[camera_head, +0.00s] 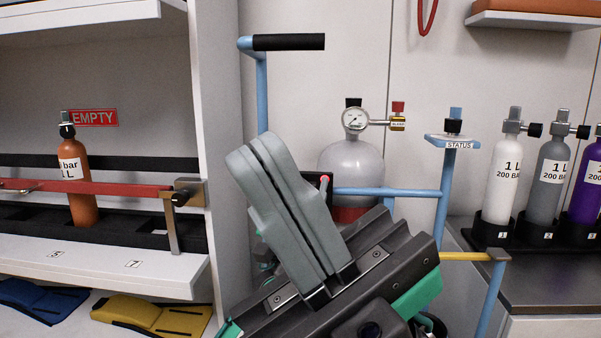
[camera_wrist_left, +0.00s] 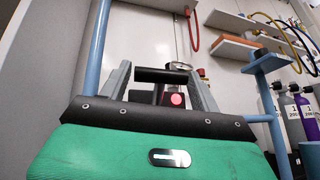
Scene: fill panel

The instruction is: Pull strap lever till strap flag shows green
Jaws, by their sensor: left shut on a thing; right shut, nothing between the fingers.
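The strap lever shows in the left wrist view as a black bar (camera_wrist_left: 163,75) in front of the gas bottle. My left gripper (camera_wrist_left: 160,92) is shut on it, with a grey finger at either side. The strap flag (camera_wrist_left: 177,99) shows as a red disc just below the bar. In the head view the flag's dark housing (camera_head: 319,184) is partly hidden behind my right gripper (camera_head: 252,148). That gripper is shut and empty, its fingers tilted up to the left. It hides most of my left gripper and the lever. The grey bottle (camera_head: 350,168) stands behind.
A blue frame (camera_head: 262,100) with a black handle (camera_head: 289,42) surrounds the bottle. A STATUS plate (camera_head: 453,142) stands on its right post. Several bottles stand in a rack (camera_head: 520,236) at the right. An orange bottle (camera_head: 73,180) stands behind a red strap (camera_head: 125,189) in the left shelf.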

